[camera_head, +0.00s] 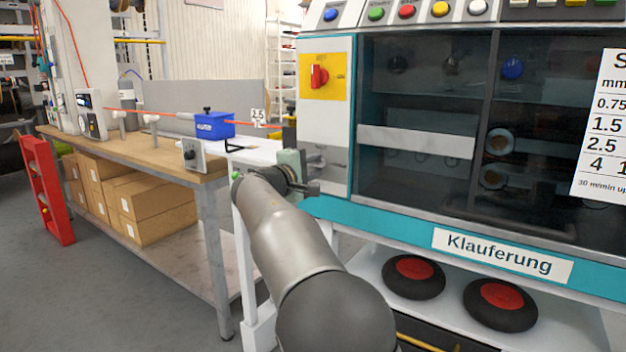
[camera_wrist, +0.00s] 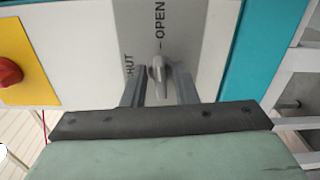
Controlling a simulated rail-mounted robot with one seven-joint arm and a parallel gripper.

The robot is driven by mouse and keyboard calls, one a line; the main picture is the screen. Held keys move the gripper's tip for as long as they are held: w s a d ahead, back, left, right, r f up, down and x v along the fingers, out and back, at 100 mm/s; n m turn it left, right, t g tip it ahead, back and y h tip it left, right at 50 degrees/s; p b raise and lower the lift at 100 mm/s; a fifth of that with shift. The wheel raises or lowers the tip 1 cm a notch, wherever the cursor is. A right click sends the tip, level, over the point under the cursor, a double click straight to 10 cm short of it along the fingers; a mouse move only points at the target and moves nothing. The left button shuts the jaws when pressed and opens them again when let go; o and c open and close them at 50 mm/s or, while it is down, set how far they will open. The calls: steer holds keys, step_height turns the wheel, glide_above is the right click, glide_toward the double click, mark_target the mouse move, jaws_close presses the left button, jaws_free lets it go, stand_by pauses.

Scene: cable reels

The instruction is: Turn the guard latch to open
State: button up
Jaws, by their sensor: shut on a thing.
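The guard latch (camera_wrist: 158,74) is a small grey metal knob on a grey plate (camera_wrist: 140,25) marked OPEN and SHUT. In the wrist view it sits between my two fingers, its long side roughly in line with the OPEN mark. My gripper (camera_wrist: 159,80) is shut on it. In the head view my gripper (camera_head: 314,178) is at the lower part of the machine's white side panel (camera_head: 325,128); the latch is hard to make out there. The guard (camera_head: 420,100) is a dark window in a teal frame and looks closed.
A red switch (camera_head: 318,77) on a yellow plate is above the latch. A bench (camera_head: 160,150) with a blue box (camera_head: 214,125) and an orange cable stands left. Black-and-red wheels (camera_head: 414,276) lie on the shelf below. A red frame (camera_head: 47,190) stands far left.

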steer(key=shift+m+b, duration=0.5)
steer(key=shift+m, duration=0.1)
steer(key=o, duration=0.7)
steer(key=shift+c, duration=0.2)
steer(key=p+v, duration=0.1)
steer(key=v, duration=1.6)
steer(key=shift+s+a+p, duration=0.15)
steer(key=shift+s+p, duration=0.1)
steer(key=shift+p, duration=0.1)
